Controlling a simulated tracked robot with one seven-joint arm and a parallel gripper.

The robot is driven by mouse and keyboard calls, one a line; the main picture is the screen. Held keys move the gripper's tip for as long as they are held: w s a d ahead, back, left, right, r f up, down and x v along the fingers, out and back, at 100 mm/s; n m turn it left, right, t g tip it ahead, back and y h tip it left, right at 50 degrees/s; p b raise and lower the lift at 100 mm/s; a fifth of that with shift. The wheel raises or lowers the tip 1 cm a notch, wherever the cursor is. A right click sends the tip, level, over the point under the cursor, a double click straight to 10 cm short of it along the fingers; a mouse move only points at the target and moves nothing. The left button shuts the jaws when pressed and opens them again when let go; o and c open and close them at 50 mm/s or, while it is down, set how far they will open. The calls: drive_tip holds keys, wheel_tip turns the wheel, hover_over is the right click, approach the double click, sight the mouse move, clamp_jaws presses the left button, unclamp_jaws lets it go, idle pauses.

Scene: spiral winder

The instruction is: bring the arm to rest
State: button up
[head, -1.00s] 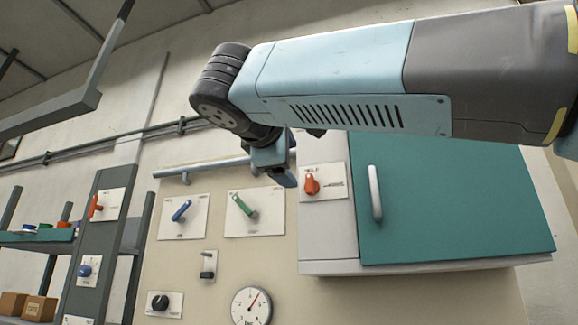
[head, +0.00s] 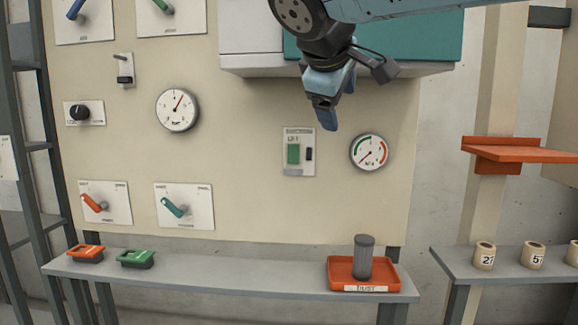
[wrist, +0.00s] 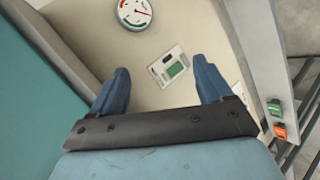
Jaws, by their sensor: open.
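My gripper (head: 325,112) hangs at the end of my pale blue arm, in the upper middle of the head view. It points down and appears in front of the panel, just below the teal-doored cabinet (head: 385,38). In the wrist view my gripper (wrist: 163,82) shows its two blue fingers wide apart. Nothing is between them but the distant panel, with a small green-screened display (wrist: 173,68). The display also shows in the head view (head: 293,155), below the fingertips. I see no contact with anything.
The beige panel carries gauges (head: 177,110) and levers (head: 175,208). Below it, a grey shelf (head: 230,277) bears an orange tray (head: 340,272) with a dark cylinder (head: 363,258), plus orange and green blocks. An orange bracket shelf (head: 515,150) juts out at right. Space around my gripper looks clear.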

drive_tip(key=s+d+f+m+g+y, duration=0.1)
drive_tip(key=s+d+f+m, duration=0.2)
drive_tip(key=d+f, duration=0.2)
drive_tip(key=s+d+f+m+g+y, duration=0.1)
drive_tip(key=s+d+f+m, duration=0.3)
drive_tip(key=f, duration=0.8)
drive_tip(key=s+d+f+m+g+y, duration=0.1)
drive_tip(key=s+d+f+m+g, duration=0.1)
drive_tip(key=s+d+f+m, duration=0.2)
wheel_tip(320, 180, down, 5)
drive_tip(key=shift+s+d+r+g+y, duration=0.2)
drive_tip(key=shift+d+g+y, duration=0.2)
drive_tip(key=shift+d, duration=0.6)
drive_tip(key=shift+c, duration=0.4)
